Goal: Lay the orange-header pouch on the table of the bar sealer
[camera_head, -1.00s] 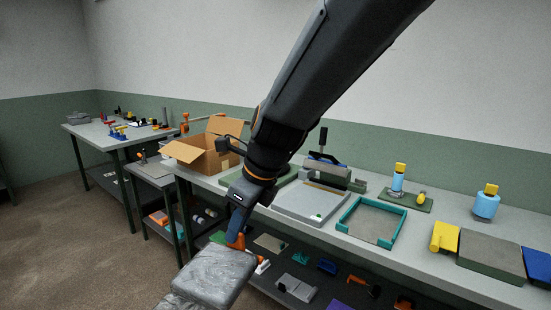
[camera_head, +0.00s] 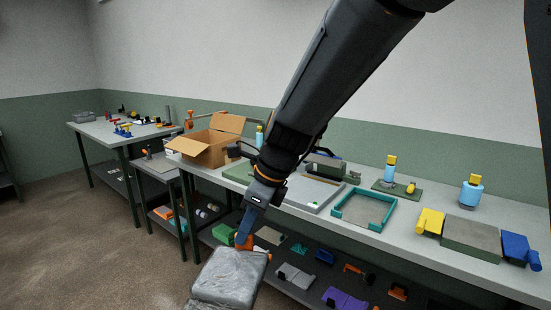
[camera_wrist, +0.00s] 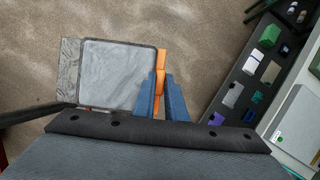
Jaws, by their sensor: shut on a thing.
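The pouch (camera_head: 228,277) is a grey, shiny, wrinkled packet with an orange header (camera_head: 246,243). My gripper (camera_head: 246,238) is shut on the orange header, and the pouch hangs out in front of the bench over the floor. In the wrist view the blue fingers (camera_wrist: 161,98) pinch the orange strip, with the pouch (camera_wrist: 115,75) to their left. The bar sealer's pale table (camera_head: 312,193) lies on the bench behind my arm, with its dark sealing bar (camera_head: 325,168) at the back. My arm hides part of the sealer.
A teal frame (camera_head: 364,208) is right of the sealer. An open cardboard box (camera_head: 207,143) stands to its left. The lower shelf (camera_head: 310,292) holds several small parts.

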